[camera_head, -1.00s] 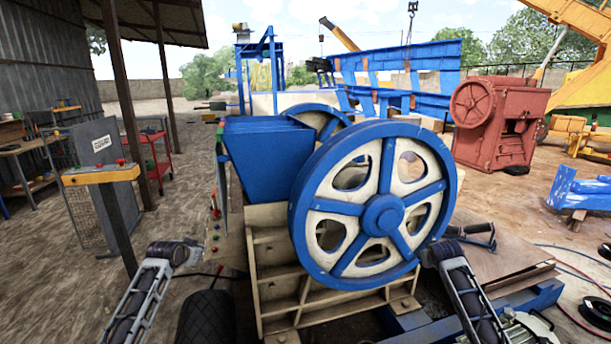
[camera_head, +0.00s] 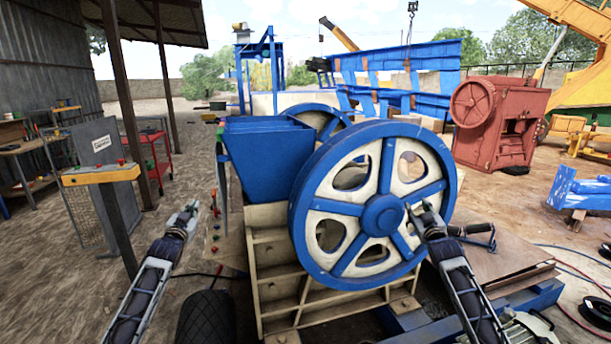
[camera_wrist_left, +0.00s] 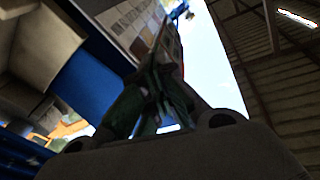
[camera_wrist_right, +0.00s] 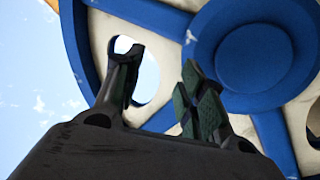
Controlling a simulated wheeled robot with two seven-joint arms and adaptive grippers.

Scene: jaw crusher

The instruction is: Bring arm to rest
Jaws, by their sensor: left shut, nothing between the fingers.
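My left gripper (camera_head: 191,212) is raised at the left of the jaw crusher, in front of its side panel with several knobs. Its fingers are together and empty; they also show dark in the left wrist view (camera_wrist_left: 160,85). My right gripper (camera_head: 421,210) is raised in front of the right part of the crusher's blue and white flywheel (camera_head: 383,212). Its fingers stand apart with nothing between them, as the right wrist view (camera_wrist_right: 162,85) shows. The flywheel's blue hub (camera_wrist_right: 262,45) is close behind them there. I cannot tell the exact gap to the wheel.
The crusher's blue hopper (camera_head: 265,160) and tan frame (camera_head: 275,270) fill the middle. A yellow-topped control stand (camera_head: 100,175) is at the left. A black handle (camera_head: 470,231) lies right of the flywheel. A red machine (camera_head: 500,120) stands farther back. Open ground lies left of the crusher.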

